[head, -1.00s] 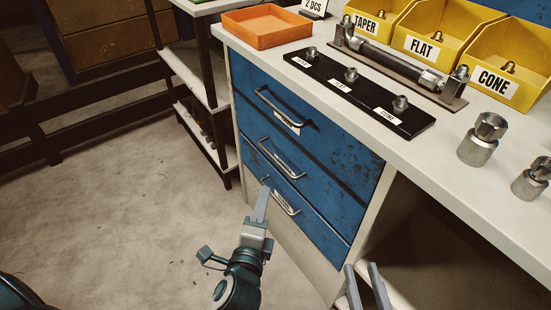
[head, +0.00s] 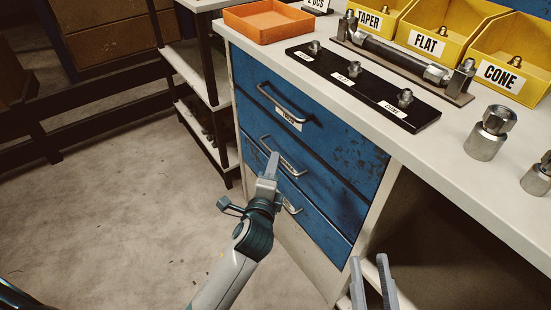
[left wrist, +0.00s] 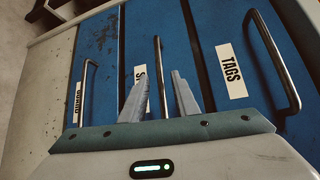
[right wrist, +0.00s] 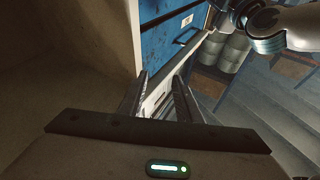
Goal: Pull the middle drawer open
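The blue middle drawer (head: 325,184) is shut, between the top drawer (head: 335,137) and the bottom drawer (head: 318,228). Its metal bar handle (head: 285,160) shows in the head view. My left gripper (head: 273,158) is at this handle. In the left wrist view, the handle bar (left wrist: 158,62) runs between the two spread fingers of my left gripper (left wrist: 157,90), which stand apart from it on both sides. The finger partly covers the drawer's label (left wrist: 140,76). My right gripper (head: 371,270) is open and empty, low beside the cabinet; it also shows in the right wrist view (right wrist: 160,88).
The worktop (head: 440,150) above holds an orange tray (head: 268,24), a black fitting plate (head: 362,88), yellow bins (head: 428,42) and metal fittings (head: 490,132). A shelf rack (head: 200,75) stands left of the cabinet. The floor in front (head: 110,210) is clear.

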